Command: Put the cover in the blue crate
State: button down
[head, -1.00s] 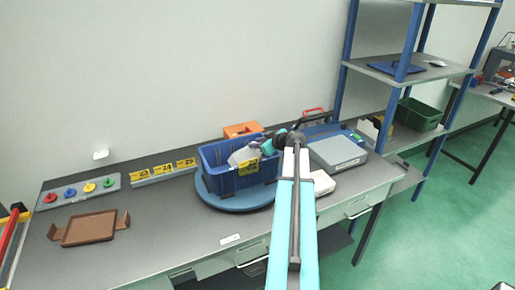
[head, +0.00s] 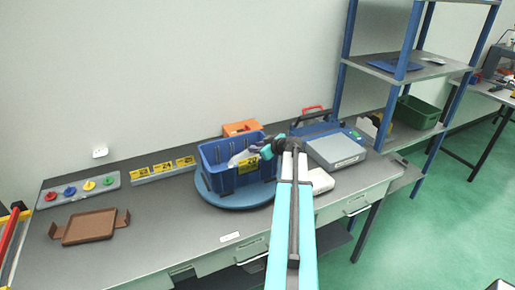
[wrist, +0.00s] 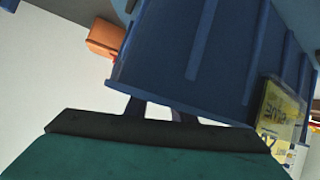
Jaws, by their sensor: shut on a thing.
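The blue crate (head: 226,182) stands on a round blue turntable on the bench, with a yellow label on its front. My gripper (head: 252,155) reaches in over the crate's right side. It is shut on a light grey piece, the cover (head: 238,159), which shows only in part at the crate's opening. In the wrist view the crate's wall (wrist: 180,60) fills the upper middle. My gripper (wrist: 160,108) shows there at the bottom, its fingers passing behind the crate's rim. The fingertips and the held cover are hidden in that view.
The round blue turntable (head: 232,204) sits under the crate. An orange box (head: 241,128) is behind it. A grey scale-like device (head: 337,150) and a white box (head: 320,181) stand to the right.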

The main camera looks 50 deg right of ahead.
jog(key=shift+s+a+f+b, duration=0.15)
jog(key=shift+f+b, duration=0.35)
jog(key=shift+b, duration=0.35)
jog(key=c, duration=1.5)
grip_release()
jog(key=shift+f, duration=0.15)
jog(key=shift+r+p, duration=0.3)
jog(key=shift+p, duration=0.3)
jog(key=shift+r+p, duration=0.45)
jog(key=shift+p, duration=0.25)
jog(key=shift+s+b, duration=0.1)
jog(key=shift+b, duration=0.2)
jog(key=b+v, duration=0.4)
jog(key=v, duration=0.7)
jog(key=shift+s+r, duration=0.2)
jog(key=shift+r, duration=0.15)
jog(key=shift+w, duration=0.1)
